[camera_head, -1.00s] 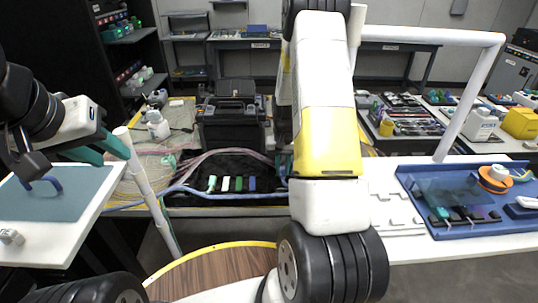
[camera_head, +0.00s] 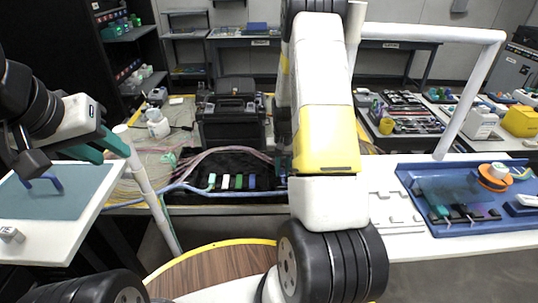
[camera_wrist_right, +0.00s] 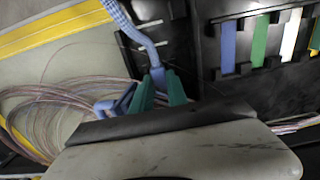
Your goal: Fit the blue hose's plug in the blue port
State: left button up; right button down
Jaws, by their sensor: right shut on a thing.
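My right gripper (camera_wrist_right: 160,92) has two teal fingers and is shut on the plug (camera_wrist_right: 157,74) of the blue hose. The braided blue hose (camera_wrist_right: 130,24) runs up from the plug to the top edge of the right wrist view. The blue strip (camera_wrist_right: 228,46) in the black panel, where the blue port seems to be, lies to the right of the plug and apart from it. It also shows in the head view (camera_head: 251,183). My right arm hides most of its gripper in the head view. My left gripper (camera_head: 101,150) is open and empty at the left.
Green and white strips stand beside the blue one in the black panel (camera_wrist_right: 200,20). Thin loose cables (camera_wrist_right: 45,105) lie left of the right gripper. A blue loop handle (camera_head: 43,183) is on the left table. A black toolbox (camera_head: 231,125) stands behind the panel.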

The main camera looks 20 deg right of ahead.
jog(key=shift+f, duration=0.25)
jog(key=c, duration=1.2)
grip_release()
jog(key=shift+c, duration=0.2)
jog(key=shift+s+d, duration=0.1)
